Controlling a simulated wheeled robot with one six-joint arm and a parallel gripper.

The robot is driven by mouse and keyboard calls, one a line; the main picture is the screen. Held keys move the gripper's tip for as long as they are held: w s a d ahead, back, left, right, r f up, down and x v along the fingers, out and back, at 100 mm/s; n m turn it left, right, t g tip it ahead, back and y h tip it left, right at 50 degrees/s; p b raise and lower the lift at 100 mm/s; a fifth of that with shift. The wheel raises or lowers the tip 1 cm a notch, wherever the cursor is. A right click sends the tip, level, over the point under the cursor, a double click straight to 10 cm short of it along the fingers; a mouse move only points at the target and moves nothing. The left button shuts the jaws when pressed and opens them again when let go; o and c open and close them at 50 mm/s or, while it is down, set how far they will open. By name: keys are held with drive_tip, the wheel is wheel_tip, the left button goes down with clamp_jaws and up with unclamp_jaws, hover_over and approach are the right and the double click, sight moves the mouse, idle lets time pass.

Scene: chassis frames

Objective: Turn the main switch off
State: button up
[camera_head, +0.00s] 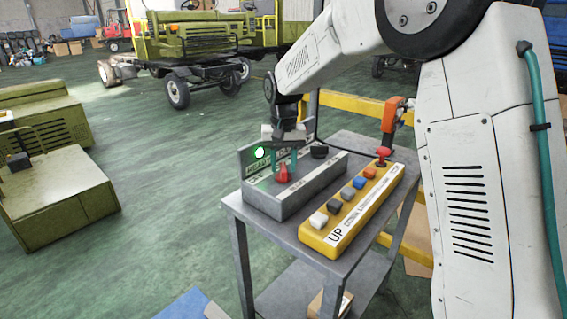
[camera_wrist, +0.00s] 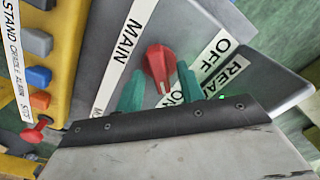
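The main switch is a red rotary knob (camera_head: 283,174) on the grey control box (camera_head: 312,191). It also shows in the wrist view (camera_wrist: 158,62), between the MAIN label and the label strip reading OFF and ON. My gripper (camera_head: 284,158) is above and behind the knob in the head view. In the wrist view its two teal fingers (camera_wrist: 161,78) are apart, one on each side of the knob's near end. Gaps show between the fingers and the knob, so I see no grip on it. Exact fingertip depth is hard to tell.
A yellow button panel (camera_head: 345,213) with several coloured buttons and a red stop button (camera_head: 383,154) lies right of the box. All stand on a grey cart (camera_head: 234,205). Green floor lies left; a green vehicle (camera_head: 190,45) stands behind.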

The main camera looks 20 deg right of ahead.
clamp_jaws()
drive_tip(key=shift+n, duration=0.4)
drive_tip(key=n, duration=1.3)
drive_tip(key=shift+n, duration=2)
